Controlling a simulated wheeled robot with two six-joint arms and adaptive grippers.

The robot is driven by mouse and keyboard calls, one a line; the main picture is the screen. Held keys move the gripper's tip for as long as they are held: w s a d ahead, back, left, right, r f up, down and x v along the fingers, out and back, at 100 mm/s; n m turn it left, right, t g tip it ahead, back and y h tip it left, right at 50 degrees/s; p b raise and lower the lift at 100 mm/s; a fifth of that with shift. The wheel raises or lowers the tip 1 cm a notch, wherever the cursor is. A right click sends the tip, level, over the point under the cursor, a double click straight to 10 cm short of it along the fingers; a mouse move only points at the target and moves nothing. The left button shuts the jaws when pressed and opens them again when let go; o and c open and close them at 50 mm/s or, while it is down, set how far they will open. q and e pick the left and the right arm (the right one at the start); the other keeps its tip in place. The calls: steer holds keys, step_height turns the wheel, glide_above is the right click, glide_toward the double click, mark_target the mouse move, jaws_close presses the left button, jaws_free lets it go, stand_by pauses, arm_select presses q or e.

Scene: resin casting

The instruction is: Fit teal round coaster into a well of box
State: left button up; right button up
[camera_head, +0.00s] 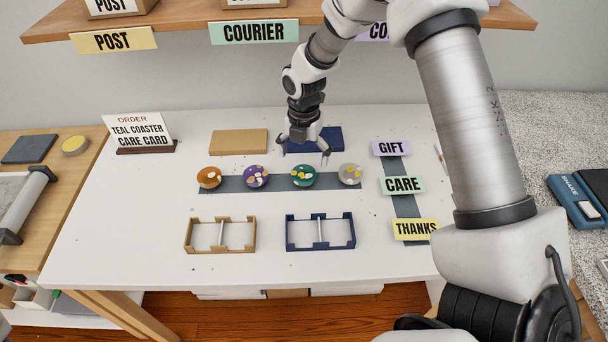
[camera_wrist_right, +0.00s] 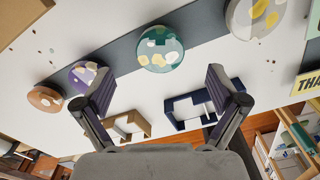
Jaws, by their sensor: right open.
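The teal round coaster (camera_head: 303,176) lies on a dark strip in a row with an orange, a purple and a grey coaster. It also shows in the right wrist view (camera_wrist_right: 160,48), with white and yellow flecks. My right gripper (camera_head: 305,156) is open and empty above and just behind the teal coaster. In the wrist view its fingers (camera_wrist_right: 163,92) are spread apart, with the coaster beyond them. A navy two-well box (camera_head: 320,248) and a tan two-well box (camera_head: 220,250) stand in front of the row, both with empty wells. My left gripper is not in view.
An orange coaster (camera_head: 209,177), a purple one (camera_head: 256,177) and a grey one (camera_head: 350,174) flank the teal one. A tan lid (camera_head: 238,142) and a navy lid (camera_head: 328,139) lie behind. GIFT, CARE (camera_head: 403,185) and THANKS cards stand right. The order sign (camera_head: 140,131) reads TEAL COASTER, CARE CARD.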

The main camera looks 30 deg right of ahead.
mark_target(304, 173)
steer(key=f, duration=0.2)
steer(key=f+p, duration=0.1)
steer(key=shift+s+a+f, duration=0.2)
steer(key=shift+f, duration=0.15)
steer(key=shift+w+d+f, duration=0.15)
steer(key=shift+f, duration=0.45)
steer(key=shift+r, duration=0.15)
steer(key=c, duration=1.2)
steer(key=shift+c, duration=0.2)
steer(key=shift+r, duration=0.1)
